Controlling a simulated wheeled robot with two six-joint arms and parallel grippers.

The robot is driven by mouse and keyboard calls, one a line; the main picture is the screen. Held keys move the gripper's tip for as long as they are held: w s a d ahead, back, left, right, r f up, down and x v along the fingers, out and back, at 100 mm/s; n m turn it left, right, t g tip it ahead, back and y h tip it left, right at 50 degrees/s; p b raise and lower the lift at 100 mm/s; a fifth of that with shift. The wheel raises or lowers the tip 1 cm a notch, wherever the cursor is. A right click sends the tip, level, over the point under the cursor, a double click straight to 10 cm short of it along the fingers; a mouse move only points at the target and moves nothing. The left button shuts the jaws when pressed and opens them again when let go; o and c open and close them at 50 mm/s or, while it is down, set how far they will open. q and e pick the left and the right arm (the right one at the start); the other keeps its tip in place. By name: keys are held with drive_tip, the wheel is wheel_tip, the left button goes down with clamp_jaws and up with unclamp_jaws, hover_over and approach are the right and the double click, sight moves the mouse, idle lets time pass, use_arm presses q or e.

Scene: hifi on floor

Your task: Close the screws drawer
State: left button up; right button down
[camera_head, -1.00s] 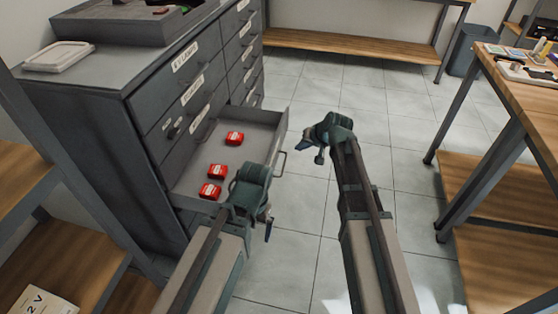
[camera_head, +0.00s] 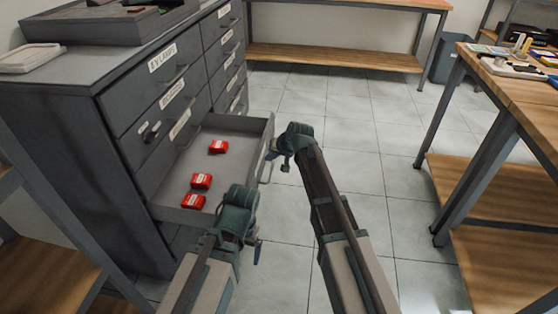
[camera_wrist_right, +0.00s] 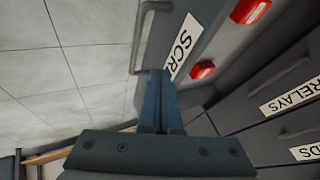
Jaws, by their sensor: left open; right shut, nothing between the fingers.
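The screws drawer (camera_head: 188,152) of the grey cabinet is pulled out, with three red boxes (camera_head: 218,147) inside. In the right wrist view its front carries a label reading "SCR" (camera_wrist_right: 183,46), the rest hidden, and a metal handle (camera_wrist_right: 141,38). My right gripper (camera_head: 274,151) is shut and empty at the drawer's front. In the right wrist view its fingertips (camera_wrist_right: 160,72) are at the front panel beside the label and handle; I cannot tell if they press on it. My left gripper (camera_head: 257,249) is open and empty, low beside the drawer's near front corner.
The grey cabinet (camera_head: 75,115) has other shut drawers, including "RELAYS" (camera_wrist_right: 291,95) in the right wrist view. A wooden workbench (camera_head: 510,85) stands at the right and another bench (camera_head: 335,57) at the back. The tiled floor (camera_head: 340,130) between them is clear.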

drive_tip(key=shift+w+a, duration=0.25)
drive_tip(key=shift+a, duration=0.7)
